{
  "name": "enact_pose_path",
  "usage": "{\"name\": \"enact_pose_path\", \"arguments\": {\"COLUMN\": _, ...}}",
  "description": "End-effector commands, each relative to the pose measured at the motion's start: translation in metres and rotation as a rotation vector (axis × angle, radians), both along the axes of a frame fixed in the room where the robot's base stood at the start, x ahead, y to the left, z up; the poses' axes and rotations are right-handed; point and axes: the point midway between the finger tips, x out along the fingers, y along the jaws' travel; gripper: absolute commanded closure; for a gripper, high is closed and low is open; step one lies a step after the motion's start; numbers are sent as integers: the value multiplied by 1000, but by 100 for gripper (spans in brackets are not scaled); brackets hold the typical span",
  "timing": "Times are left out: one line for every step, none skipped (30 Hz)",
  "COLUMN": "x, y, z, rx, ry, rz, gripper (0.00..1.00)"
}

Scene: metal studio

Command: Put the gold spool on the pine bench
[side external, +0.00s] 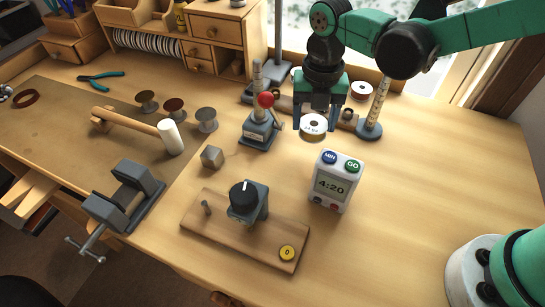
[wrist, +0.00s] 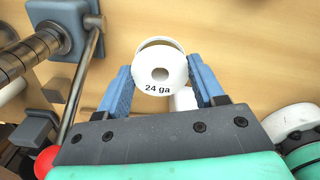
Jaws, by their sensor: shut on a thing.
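The gold spool (side external: 313,123) has white flanges and a gold-coloured band between them. My gripper (side external: 318,112) points down and is shut on it, right of the middle of the side view. In the wrist view the spool (wrist: 160,68) sits between the two blue fingers, its flange reading "24 ga". The pine bench (side external: 430,170) is the broad pale wooden top under everything. I cannot tell surely whether the spool touches it or hangs just above.
A white timer (side external: 335,181) reading 4:20 stands just in front of the spool. A grey stand with a red knob (side external: 265,99) is to its left. Another white spool (side external: 361,90) and a post on a round base (side external: 369,128) are behind right.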

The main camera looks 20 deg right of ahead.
Motion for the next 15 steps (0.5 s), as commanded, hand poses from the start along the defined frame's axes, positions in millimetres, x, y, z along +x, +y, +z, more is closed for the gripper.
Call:
{"name": "enact_pose_path", "arguments": {"x": 1, "y": 0, "z": -7, "rx": 0, "ry": 0, "rz": 0, "gripper": 91}}
{"name": "enact_pose_path", "arguments": {"x": 1, "y": 0, "z": -10, "rx": 0, "ry": 0, "rz": 0, "gripper": 91}}
{"name": "enact_pose_path", "arguments": {"x": 0, "y": 0, "z": -13, "rx": 0, "ry": 0, "rz": 0, "gripper": 91}}
{"name": "enact_pose_path", "arguments": {"x": 0, "y": 0, "z": -15, "rx": 0, "ry": 0, "rz": 0, "gripper": 91}}
{"name": "enact_pose_path", "arguments": {"x": 0, "y": 0, "z": -17, "rx": 0, "ry": 0, "rz": 0, "gripper": 91}}
{"name": "enact_pose_path", "arguments": {"x": 0, "y": 0, "z": -21, "rx": 0, "ry": 0, "rz": 0, "gripper": 91}}
{"name": "enact_pose_path", "arguments": {"x": 0, "y": 0, "z": -25, "rx": 0, "ry": 0, "rz": 0, "gripper": 91}}
{"name": "enact_pose_path", "arguments": {"x": 0, "y": 0, "z": -30, "rx": 0, "ry": 0, "rz": 0, "gripper": 91}}
{"name": "enact_pose_path", "arguments": {"x": 1, "y": 0, "z": -36, "rx": 0, "ry": 0, "rz": 0, "gripper": 91}}
{"name": "enact_pose_path", "arguments": {"x": 1, "y": 0, "z": -40, "rx": 0, "ry": 0, "rz": 0, "gripper": 91}}
{"name": "enact_pose_path", "arguments": {"x": 1, "y": 0, "z": -44, "rx": 0, "ry": 0, "rz": 0, "gripper": 91}}
{"name": "enact_pose_path", "arguments": {"x": 0, "y": 0, "z": -48, "rx": 0, "ry": 0, "rz": 0, "gripper": 91}}
{"name": "enact_pose_path", "arguments": {"x": 0, "y": 0, "z": -50, "rx": 0, "ry": 0, "rz": 0, "gripper": 91}}
{"name": "enact_pose_path", "arguments": {"x": 0, "y": 0, "z": -51, "rx": 0, "ry": 0, "rz": 0, "gripper": 91}}
{"name": "enact_pose_path", "arguments": {"x": 0, "y": 0, "z": -52, "rx": 0, "ry": 0, "rz": 0, "gripper": 91}}
